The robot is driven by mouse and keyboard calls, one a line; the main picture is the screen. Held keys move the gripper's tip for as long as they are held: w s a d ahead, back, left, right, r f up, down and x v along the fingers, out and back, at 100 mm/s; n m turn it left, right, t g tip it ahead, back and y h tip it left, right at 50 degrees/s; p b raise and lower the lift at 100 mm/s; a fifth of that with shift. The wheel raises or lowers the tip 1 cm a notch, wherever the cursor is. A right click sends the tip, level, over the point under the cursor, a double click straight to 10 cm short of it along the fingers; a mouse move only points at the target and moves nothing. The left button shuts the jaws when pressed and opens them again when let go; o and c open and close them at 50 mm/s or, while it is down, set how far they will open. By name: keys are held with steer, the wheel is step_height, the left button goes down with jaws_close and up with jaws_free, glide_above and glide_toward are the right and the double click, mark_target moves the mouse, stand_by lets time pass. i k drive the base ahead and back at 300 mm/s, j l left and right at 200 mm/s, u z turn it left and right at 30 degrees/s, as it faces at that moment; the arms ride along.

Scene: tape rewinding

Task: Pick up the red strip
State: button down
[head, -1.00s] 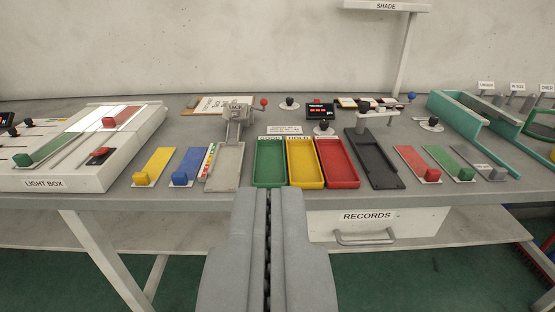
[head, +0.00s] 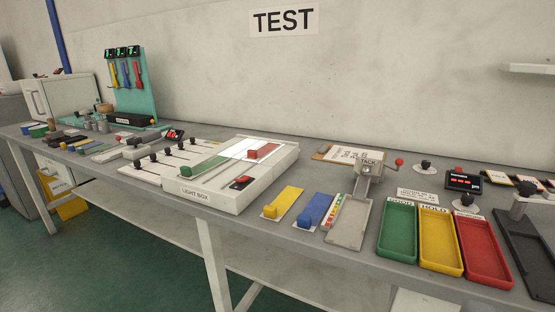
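A red strip (head: 273,147) with a red block at its near end lies on the far right part of the white light box (head: 215,203). My gripper is not in this view. The other red strip, seen earlier at the right of the bench, is outside this view.
Yellow (head: 287,202) and blue (head: 316,209) strips lie right of the light box. Beyond them are a tack device (head: 368,173) and green (head: 397,234), yellow (head: 440,243) and red (head: 484,251) trays. Sliders with black knobs stand left of the box.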

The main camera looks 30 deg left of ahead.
mark_target(253, 155)
steer(key=i+j+u, duration=0.3)
steer(key=i+j, duration=0.15)
steer(key=i+j+u, duration=0.3)
steer(key=i, duration=0.25)
